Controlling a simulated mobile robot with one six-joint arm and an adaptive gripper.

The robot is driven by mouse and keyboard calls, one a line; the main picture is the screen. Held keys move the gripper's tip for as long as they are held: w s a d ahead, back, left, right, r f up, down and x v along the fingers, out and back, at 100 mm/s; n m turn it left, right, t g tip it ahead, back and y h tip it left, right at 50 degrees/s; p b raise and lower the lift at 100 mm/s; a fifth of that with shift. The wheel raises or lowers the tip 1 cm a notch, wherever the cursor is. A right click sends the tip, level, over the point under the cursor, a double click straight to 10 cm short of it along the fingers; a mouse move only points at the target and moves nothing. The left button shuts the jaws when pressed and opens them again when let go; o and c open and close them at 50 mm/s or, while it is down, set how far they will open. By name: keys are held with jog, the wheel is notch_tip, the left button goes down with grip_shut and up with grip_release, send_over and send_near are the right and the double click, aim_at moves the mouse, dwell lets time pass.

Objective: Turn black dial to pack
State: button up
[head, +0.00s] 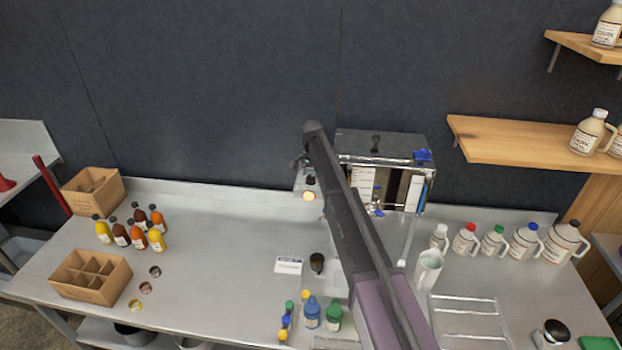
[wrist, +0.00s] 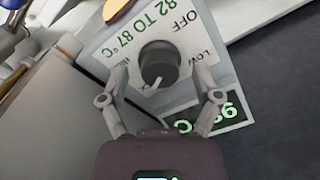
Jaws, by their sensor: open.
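The black dial (wrist: 158,63) is on a light grey panel (wrist: 205,50) in the wrist view. Its white pointer mark is on the dial's lower edge, towards me. "OFF", "LOW" and "82 TO 87 °C" are printed around it; another label at its left is partly hidden and unreadable. My gripper (wrist: 160,73) is open, with one finger on each side of the dial. I cannot tell whether the fingers touch it. In the head view the control box (head: 302,184) is small and partly behind my arm, with a lit orange lamp (head: 309,195).
A green digital display (wrist: 205,118) is on the panel. A metal evaporator cabinet (head: 378,145) stands right of the control box. Several small bottles (head: 130,232) and cardboard boxes (head: 90,276) are at the left; several jugs (head: 495,240) are at the right. The bench's middle left is mostly clear.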

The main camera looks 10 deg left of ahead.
grip_shut()
dwell(0.3)
jog(key=shift+n, duration=0.5)
jog(key=n, duration=1)
jog(key=shift+n, duration=0.4)
